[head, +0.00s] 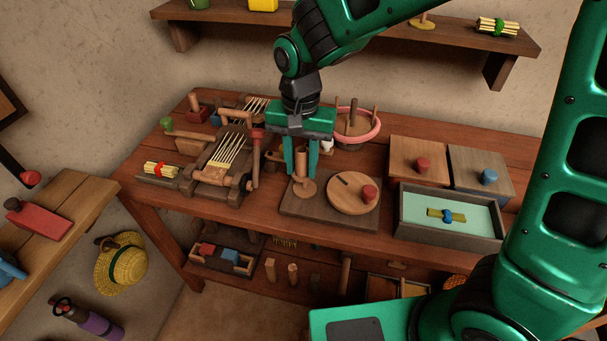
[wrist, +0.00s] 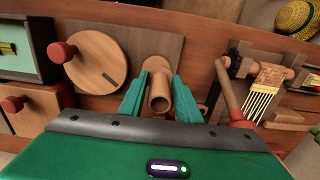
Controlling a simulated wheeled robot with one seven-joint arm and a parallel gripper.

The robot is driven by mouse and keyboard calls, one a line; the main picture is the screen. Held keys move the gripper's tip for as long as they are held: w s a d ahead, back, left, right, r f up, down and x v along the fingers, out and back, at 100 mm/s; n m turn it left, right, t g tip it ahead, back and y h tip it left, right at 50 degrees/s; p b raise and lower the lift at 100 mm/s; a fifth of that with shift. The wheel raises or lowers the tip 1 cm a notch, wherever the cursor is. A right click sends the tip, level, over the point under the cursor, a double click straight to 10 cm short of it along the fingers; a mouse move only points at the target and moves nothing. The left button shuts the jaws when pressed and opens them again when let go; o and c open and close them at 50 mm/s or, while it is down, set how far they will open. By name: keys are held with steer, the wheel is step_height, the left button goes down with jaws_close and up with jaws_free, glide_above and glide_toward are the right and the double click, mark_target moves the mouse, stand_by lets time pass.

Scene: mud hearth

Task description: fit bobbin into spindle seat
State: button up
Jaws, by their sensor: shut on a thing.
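My gripper (head: 301,173) points down over the left part of a dark board (head: 365,219) on the table. Its green fingers are shut on the bobbin (head: 302,160), a hollow wooden tube, which stands roughly upright between them. In the wrist view the tube's open end (wrist: 160,103) faces the camera. A small round wooden disc (head: 305,188), which looks like the spindle seat, lies on the board at the tube's lower end; it also shows in the wrist view (wrist: 156,64). I cannot tell whether bobbin and disc touch, and the seat's middle is hidden.
A larger wooden disc (head: 345,201) with a red knob sits on the board just right of my gripper. A tray with a pale green floor (head: 425,212) stands further right. A loom-like frame (head: 213,172) with pale strands stands left. A pink-rimmed basket (head: 371,137) is behind.

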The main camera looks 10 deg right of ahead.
mark_target(305, 177)
steer(key=shift+w+d+f, duration=0.2)
steer(key=shift+d+f, duration=0.2)
steer(key=shift+d, duration=0.05)
steer(key=shift+f, duration=1.85)
steer(key=shift+f, duration=0.1)
steer(key=o, duration=1.1)
steer(key=shift+c, duration=0.2)
step_height(305, 177, up, 12)
steer(key=shift+d, duration=0.1)
